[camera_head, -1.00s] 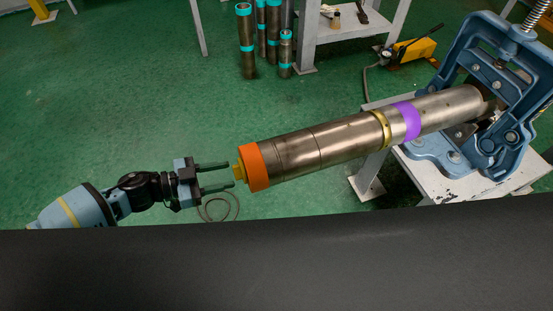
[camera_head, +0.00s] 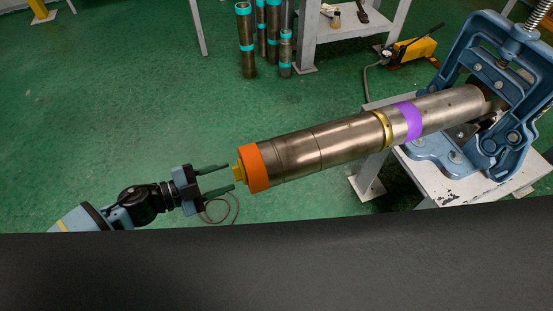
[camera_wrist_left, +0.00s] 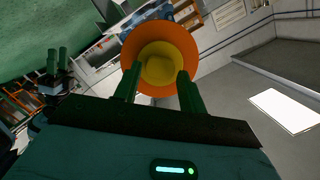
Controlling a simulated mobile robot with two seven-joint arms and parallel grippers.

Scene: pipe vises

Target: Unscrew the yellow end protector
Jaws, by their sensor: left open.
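The yellow end protector (camera_head: 237,172) sticks out of the orange ring (camera_head: 254,167) at the left end of a long metal pipe (camera_head: 320,147). My left gripper (camera_head: 230,177) is open, with its two dark green fingertips close to the yellow protector. In the left wrist view, the round yellow protector (camera_wrist_left: 161,66) faces the camera inside the orange ring (camera_wrist_left: 130,48). The fingers (camera_wrist_left: 156,82) stand at its lower left and lower right; I cannot tell whether they touch it. My right gripper (camera_wrist_left: 57,58) seems to show at the left of the wrist view, fingers apart.
A blue vise (camera_head: 505,90) holds the pipe's right end on a white table (camera_head: 450,185). The pipe bears a purple band (camera_head: 408,120). Several pipes with teal bands (camera_head: 246,45) stand behind, beside a shelf. The green floor at left is clear.

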